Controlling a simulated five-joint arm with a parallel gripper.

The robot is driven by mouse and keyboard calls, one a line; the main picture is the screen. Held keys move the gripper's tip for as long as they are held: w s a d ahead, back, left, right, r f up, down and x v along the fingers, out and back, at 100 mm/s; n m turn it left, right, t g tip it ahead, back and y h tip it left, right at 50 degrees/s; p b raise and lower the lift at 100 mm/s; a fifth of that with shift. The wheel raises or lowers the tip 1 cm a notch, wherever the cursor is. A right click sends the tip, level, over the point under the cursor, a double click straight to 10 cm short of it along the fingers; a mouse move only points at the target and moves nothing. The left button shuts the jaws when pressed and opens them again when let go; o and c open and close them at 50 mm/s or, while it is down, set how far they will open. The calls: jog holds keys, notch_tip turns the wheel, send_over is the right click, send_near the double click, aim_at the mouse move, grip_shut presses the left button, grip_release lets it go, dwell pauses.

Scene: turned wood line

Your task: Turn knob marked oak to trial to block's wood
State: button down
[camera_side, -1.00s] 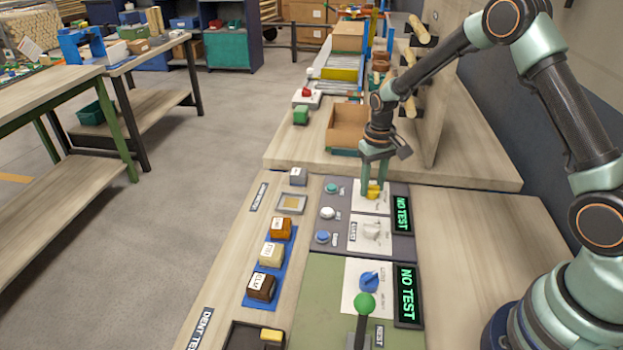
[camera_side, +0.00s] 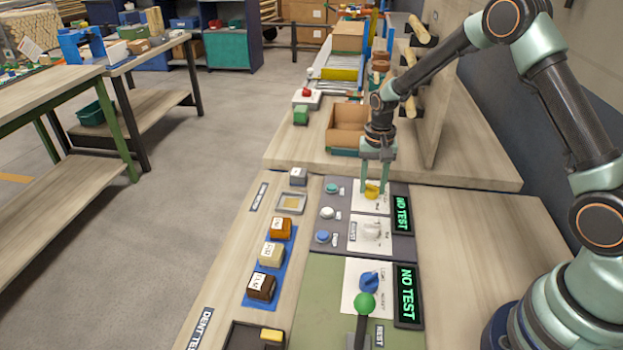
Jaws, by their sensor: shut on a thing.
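My gripper (camera_side: 374,184) points down over the upper panel and is shut on the yellow knob (camera_side: 373,191), with a finger on each side of it. The yellow knob sits on a white plate (camera_side: 383,206) with small print that is too small to read. A white knob (camera_side: 372,231) is on the plate below it, and a blue knob (camera_side: 369,280) is on the lower green panel. Three labelled blocks stand in a row on blue mats: orange-brown (camera_side: 281,228), pale (camera_side: 271,254) and dark brown (camera_side: 261,286). Their labels are not clearly legible.
Two dark displays, upper (camera_side: 402,214) and lower (camera_side: 407,296), read NO TEST in green. A green-balled lever (camera_side: 364,303) stands on the lower panel. Teal, white and blue buttons line the upper panel's left side. An open cardboard box (camera_side: 347,127) stands behind my gripper.

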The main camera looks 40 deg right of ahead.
aim_at(372, 185)
dwell(0.3)
jog(key=shift+c, duration=2.1)
grip_release()
notch_tip(372, 185, up, 12)
jog(key=s+a+r+n+t, duration=0.2)
jog(key=s+a+r+n, duration=0.1)
jog(key=s, duration=0.5)
jog(key=s+a+r+n+t, duration=0.3)
jog(key=s+r+n, duration=0.2)
jog(key=s+r, duration=0.3)
jog(key=shift+s+a+t, duration=0.3)
jog(key=shift+s, duration=0.4)
